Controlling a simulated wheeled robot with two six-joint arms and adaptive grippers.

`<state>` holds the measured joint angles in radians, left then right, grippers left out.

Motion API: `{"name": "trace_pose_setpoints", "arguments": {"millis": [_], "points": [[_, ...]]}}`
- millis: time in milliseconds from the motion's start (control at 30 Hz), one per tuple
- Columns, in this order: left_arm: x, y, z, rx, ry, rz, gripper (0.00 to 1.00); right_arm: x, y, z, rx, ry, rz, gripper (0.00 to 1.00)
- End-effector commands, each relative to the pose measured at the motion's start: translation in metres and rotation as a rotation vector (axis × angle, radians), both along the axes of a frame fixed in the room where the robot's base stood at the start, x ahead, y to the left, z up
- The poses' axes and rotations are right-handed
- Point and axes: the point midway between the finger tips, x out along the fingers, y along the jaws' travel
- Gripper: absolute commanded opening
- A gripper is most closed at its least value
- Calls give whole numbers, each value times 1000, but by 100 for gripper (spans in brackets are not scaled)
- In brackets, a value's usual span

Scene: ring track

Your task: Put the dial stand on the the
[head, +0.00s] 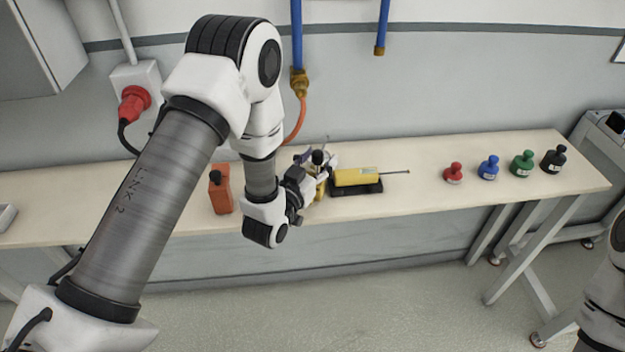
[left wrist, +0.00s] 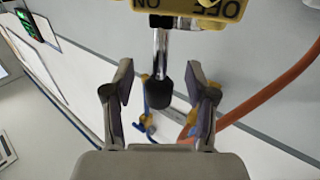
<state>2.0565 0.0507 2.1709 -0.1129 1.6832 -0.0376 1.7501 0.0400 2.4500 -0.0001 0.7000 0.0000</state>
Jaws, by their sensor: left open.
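The dial stand appears to be the yellow box marked ON and OFF (left wrist: 205,10) with a chrome post (left wrist: 161,52) ending in a black knob (left wrist: 159,92), in the left wrist view. My left gripper (left wrist: 160,82) is open, with one finger on each side of the post and knob and gaps showing. In the head view my left gripper (head: 318,162) is over the bench, and the yellow stand (head: 321,188) shows only partly behind it. The place named in the task is unclear. My right arm shows at the right edge; its gripper is out of view.
On the bench (head: 420,205), a yellow tool with a thin rod (head: 356,177) lies on a black base (head: 358,189) just right of my gripper. An orange container (head: 221,190) stands left. Several small colour-capped bottles (head: 489,168) stand right. An orange hose (head: 296,122) hangs behind.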

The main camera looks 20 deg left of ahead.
Motion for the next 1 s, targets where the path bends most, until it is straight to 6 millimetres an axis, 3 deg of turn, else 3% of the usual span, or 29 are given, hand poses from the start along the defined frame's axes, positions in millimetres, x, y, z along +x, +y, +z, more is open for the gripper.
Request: {"name": "trace_pose_setpoints", "arguments": {"millis": [133,233,300,767,1000], "points": [[0,0,-1,0,1,0,53,0,0,-1,0,0,0,40],[-1,0,-1,0,1,0,18,0,0,-1,0,0,0,40],[-1,0,-1,0,1,0,0,0,0,-1,0,0,0,40],[2,0,6,0,-5,0,0,0,0,3,0,0,0,40],[13,1,27,0,-7,-1,0,0,0,17,0,0,0,40]]}}
